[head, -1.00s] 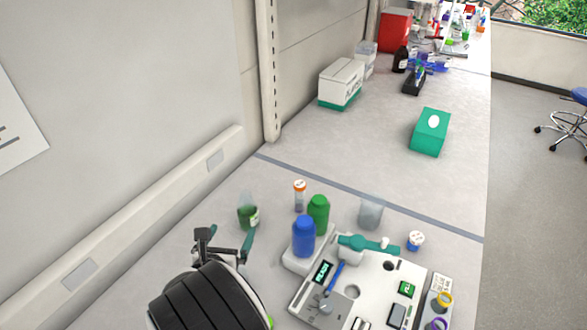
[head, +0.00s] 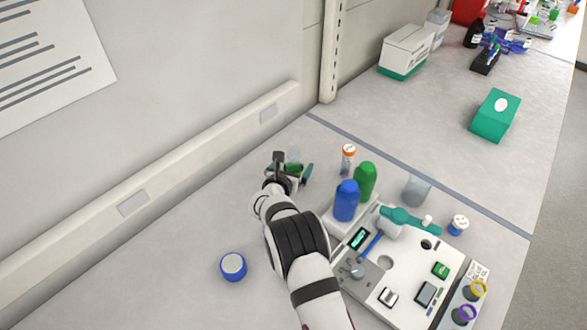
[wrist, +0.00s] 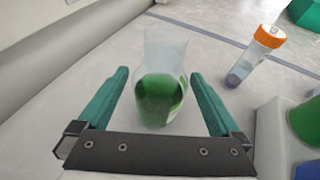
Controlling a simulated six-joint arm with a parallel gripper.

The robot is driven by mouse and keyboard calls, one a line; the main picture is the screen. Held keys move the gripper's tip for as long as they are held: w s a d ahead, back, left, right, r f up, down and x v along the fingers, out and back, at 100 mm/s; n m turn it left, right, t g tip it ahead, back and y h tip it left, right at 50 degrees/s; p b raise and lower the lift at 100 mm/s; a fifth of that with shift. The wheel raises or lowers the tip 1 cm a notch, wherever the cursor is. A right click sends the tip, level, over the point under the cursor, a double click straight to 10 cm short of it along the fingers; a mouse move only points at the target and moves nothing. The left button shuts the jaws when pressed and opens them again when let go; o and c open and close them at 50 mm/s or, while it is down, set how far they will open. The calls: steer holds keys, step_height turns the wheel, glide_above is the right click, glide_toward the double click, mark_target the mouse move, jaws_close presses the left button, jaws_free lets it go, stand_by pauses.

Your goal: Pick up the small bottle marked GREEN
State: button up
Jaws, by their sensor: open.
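A small clear bottle with green contents (wrist: 160,95) stands on the bench; in the wrist view it is between my fingers, with a gap on each side. A pale label with green shows on its right side, but I cannot read it. In the head view the bottle (head: 293,160) is partly hidden by my gripper (head: 292,172). My gripper is open, its teal fingers (wrist: 160,78) on either side of the bottle. A taller green bottle (head: 366,180) stands in a white holder to the right, with no readable marking.
An orange-capped vial (wrist: 256,55) stands close on the right. A blue bottle (head: 346,200) shares the white holder (head: 338,220) with the green one. A white device (head: 415,270) lies right of my arm. A blue-rimmed lid (head: 233,266) lies left. The wall rail (head: 190,165) runs behind.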

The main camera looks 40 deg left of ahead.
steer(key=c, duration=1.5)
steer(key=shift+r, duration=0.1)
